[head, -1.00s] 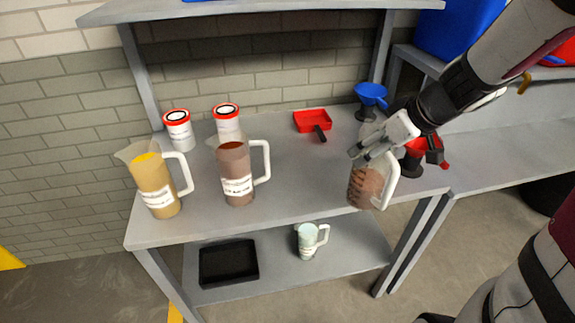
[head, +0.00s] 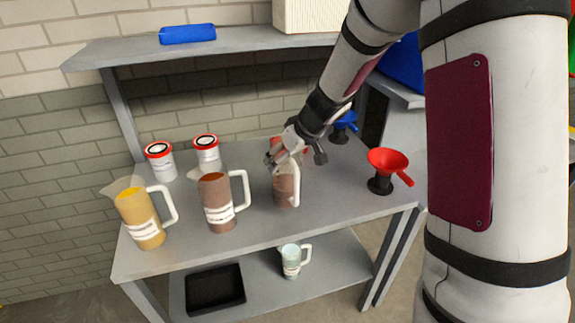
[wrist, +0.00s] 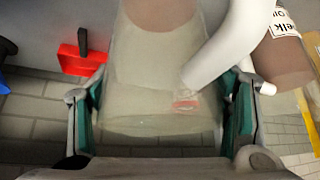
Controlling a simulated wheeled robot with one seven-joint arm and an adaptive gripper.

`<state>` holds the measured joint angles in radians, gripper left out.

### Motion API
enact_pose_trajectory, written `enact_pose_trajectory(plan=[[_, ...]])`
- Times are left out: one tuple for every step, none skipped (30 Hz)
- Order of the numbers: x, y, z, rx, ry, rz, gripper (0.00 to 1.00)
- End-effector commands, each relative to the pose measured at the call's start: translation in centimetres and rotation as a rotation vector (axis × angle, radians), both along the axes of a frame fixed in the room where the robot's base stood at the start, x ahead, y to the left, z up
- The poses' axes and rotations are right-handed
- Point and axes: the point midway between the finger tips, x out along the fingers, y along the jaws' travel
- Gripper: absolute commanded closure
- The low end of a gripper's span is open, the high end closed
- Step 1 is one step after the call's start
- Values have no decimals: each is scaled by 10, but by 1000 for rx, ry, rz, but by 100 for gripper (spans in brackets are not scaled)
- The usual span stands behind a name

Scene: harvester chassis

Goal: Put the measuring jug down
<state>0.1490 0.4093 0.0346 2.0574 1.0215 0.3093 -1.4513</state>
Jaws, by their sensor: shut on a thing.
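A clear measuring jug (head: 286,188) with brown contents and a white handle is in my gripper (head: 284,160), over the right half of the workbench top (head: 330,200). The jug looks upright; I cannot tell whether its base touches the bench. In the wrist view the clear wall of the jug (wrist: 150,80) fills the space between the fingers of my gripper (wrist: 165,105), with the white handle (wrist: 225,45) at the right. My gripper and wrist hide part of the jug's top in the head view.
A brown-filled jug (head: 217,208) and a yellow-filled jug (head: 141,222) stand left. Two red-lidded tubs (head: 160,163) are behind them. A red funnel (head: 388,162) and a blue funnel (head: 345,122) are right. A small jug (head: 291,263) and black tray (head: 213,290) are on the lower shelf.

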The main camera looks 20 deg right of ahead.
Motion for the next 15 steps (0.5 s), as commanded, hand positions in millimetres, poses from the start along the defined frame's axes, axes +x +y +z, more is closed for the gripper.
enact_pose_trajectory(plan=[[-2, -3, -12, 2, 7, -8, 91], [-2, -3, -16, 3, 8, -7, 91], [-1, -3, -21, 1, 6, -7, 91], [-1, -4, -24, 2, 6, -8, 91], [-1, -3, -27, 2, 5, -6, 91], [-1, -3, -29, 2, 5, -6, 91], [-1, -3, -30, 1, 5, -4, 91], [-1, -3, -31, 2, 4, -5, 91], [-1, -3, -32, 1, 4, -5, 91], [-1, -3, -32, 1, 4, -5, 91], [-2, -3, -32, 0, 3, -4, 91], [-2, -3, -31, 0, 3, -4, 91], [-2, -3, -31, 0, 3, -4, 91], [-2, -3, -31, 0, 3, -4, 91], [-2, -3, -31, 0, 3, -4, 91]])
